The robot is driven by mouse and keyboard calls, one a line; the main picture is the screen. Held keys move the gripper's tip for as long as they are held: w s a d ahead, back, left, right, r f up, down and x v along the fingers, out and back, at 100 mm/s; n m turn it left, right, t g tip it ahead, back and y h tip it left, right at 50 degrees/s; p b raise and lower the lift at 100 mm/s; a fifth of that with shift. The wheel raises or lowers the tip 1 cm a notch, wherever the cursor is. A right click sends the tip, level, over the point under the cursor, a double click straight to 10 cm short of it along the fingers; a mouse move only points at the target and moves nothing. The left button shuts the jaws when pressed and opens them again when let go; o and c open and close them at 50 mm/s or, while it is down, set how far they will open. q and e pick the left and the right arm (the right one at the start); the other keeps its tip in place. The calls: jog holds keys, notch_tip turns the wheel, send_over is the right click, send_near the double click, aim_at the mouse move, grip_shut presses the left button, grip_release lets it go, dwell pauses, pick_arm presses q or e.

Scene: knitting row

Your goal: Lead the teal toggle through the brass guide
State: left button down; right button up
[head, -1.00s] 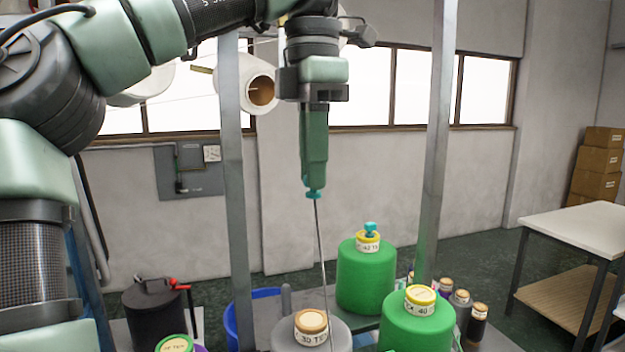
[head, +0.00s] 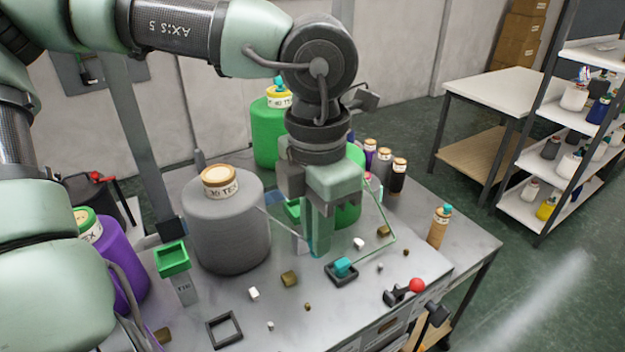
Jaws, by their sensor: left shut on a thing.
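My left gripper (head: 318,248) points down over the grey table, shut on the teal toggle (head: 319,249), of which only a little shows at the fingertips. A pale thread runs from near the fingertips up and left past the grey cone. A second teal piece (head: 343,267) sits in a small dark square holder (head: 341,275), just right of the fingertips. I cannot make out the brass guide in the head view. My right gripper is out of view.
A grey yarn cone (head: 228,235) stands left of the gripper, a green cone (head: 268,135) behind. Small blocks, an empty square frame (head: 224,329) and a red-knobbed lever (head: 415,286) are on the table (head: 330,318).

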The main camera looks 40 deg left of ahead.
pick_arm(q)
jog(key=shift+s+d+f+b, duration=0.1)
jog(key=shift+f+b, duration=1.65)
jog(key=shift+f, duration=1.95)
jog(key=shift+s+a+b, duration=0.2)
jog(key=shift+s+a, duration=0.15)
jog(key=shift+s, duration=0.5)
jog(key=shift+s+a+b, duration=0.15)
jog(key=shift+s+a, duration=0.25)
jog(key=shift+s, duration=0.5)
jog(key=shift+s+a+b, duration=0.2)
jog(key=shift+s+a, duration=0.15)
jog(key=shift+s, duration=0.5)
